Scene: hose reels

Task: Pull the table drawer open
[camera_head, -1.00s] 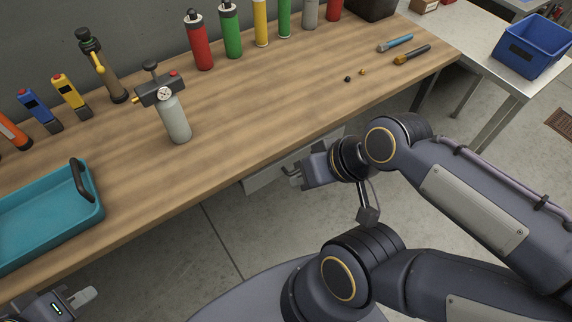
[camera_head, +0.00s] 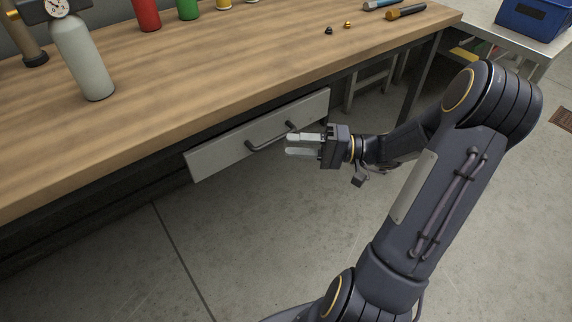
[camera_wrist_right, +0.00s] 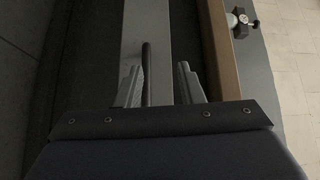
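The table drawer (camera_head: 215,158) is a light grey front under the wooden table's front edge. It looks closed or nearly so. Its dark bar handle (camera_head: 270,137) shows on the front. My right gripper (camera_head: 287,146) is at the right end of the handle, fingers pointing at the drawer. In the right wrist view, the gripper (camera_wrist_right: 160,84) is open, and the dark handle (camera_wrist_right: 147,72) lies between its fingers, closer to the left one. The grey drawer front (camera_wrist_right: 150,25) is beyond. I cannot tell whether a finger touches the handle. My left gripper is out of view.
The wooden tabletop (camera_head: 190,95) carries a grey bottle with a gauge (camera_head: 83,60), red and green bottles, and two tools (camera_head: 405,11) at the back right. A blue bin (camera_head: 533,18) stands on a side table. The floor (camera_head: 240,240) before the drawer is clear.

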